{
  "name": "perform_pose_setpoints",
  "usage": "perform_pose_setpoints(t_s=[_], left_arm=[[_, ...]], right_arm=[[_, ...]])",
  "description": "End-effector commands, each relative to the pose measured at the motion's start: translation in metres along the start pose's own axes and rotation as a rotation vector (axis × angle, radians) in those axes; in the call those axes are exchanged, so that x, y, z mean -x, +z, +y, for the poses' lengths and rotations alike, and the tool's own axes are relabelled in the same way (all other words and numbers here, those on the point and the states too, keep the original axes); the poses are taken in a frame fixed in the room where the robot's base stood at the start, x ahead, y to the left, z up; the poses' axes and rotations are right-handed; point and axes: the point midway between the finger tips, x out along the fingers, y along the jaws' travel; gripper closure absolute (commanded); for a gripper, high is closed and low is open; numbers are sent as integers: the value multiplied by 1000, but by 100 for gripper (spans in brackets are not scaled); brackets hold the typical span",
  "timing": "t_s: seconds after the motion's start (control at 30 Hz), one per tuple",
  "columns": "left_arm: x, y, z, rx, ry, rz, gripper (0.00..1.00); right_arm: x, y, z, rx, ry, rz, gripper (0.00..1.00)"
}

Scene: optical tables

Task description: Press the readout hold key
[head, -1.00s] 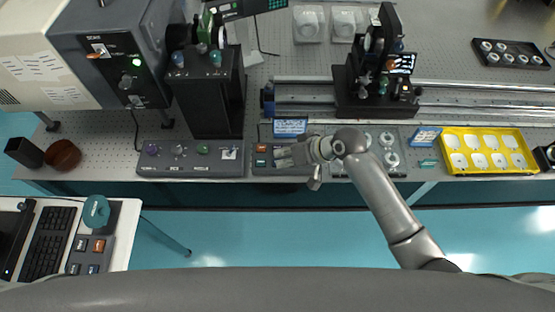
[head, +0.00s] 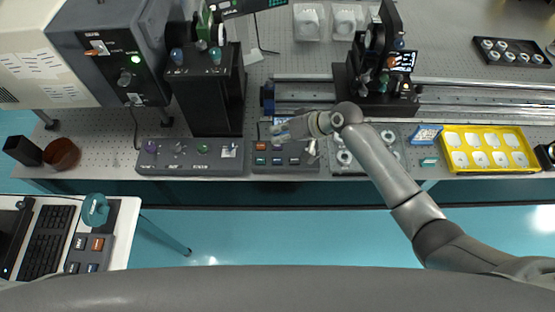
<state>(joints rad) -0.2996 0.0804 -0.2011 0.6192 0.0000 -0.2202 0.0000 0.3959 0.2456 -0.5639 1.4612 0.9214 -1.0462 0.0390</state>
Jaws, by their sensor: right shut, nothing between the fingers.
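A low dark key box (head: 286,168) lies along the front edge of the optical table. It carries two rows of small keys, one of them orange-red (head: 261,146); their labels are too small to read, so I cannot tell which is the readout hold key. My right gripper (head: 279,132) is shut and empty, pointing left. In the picture it sits just above the box's back edge, over the small blue-framed display, which it mostly covers. I cannot tell its height or whether it touches anything. My left gripper is not in view.
A grey knob panel (head: 190,170) stands left of the key box, and a plate with round parts (head: 345,160) right of it. Behind are a black block (head: 210,105) and a rail (head: 460,104) with a carriage. A yellow tray (head: 488,172) is at the right.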

Motion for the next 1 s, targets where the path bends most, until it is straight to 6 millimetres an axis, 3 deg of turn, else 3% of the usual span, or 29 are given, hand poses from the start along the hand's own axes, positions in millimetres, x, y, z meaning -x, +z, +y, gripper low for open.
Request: perform_pose_setpoints(t_s=[0.47, 0.7, 1.0], left_arm=[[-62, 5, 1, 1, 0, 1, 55], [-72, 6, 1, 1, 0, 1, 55], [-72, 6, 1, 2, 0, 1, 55]], right_arm=[[-45, 33, 32, 0, 1, -1, 100], [-57, 41, 41, 0, -1, 1, 100], [-57, 41, 41, 0, 0, 0, 100]])
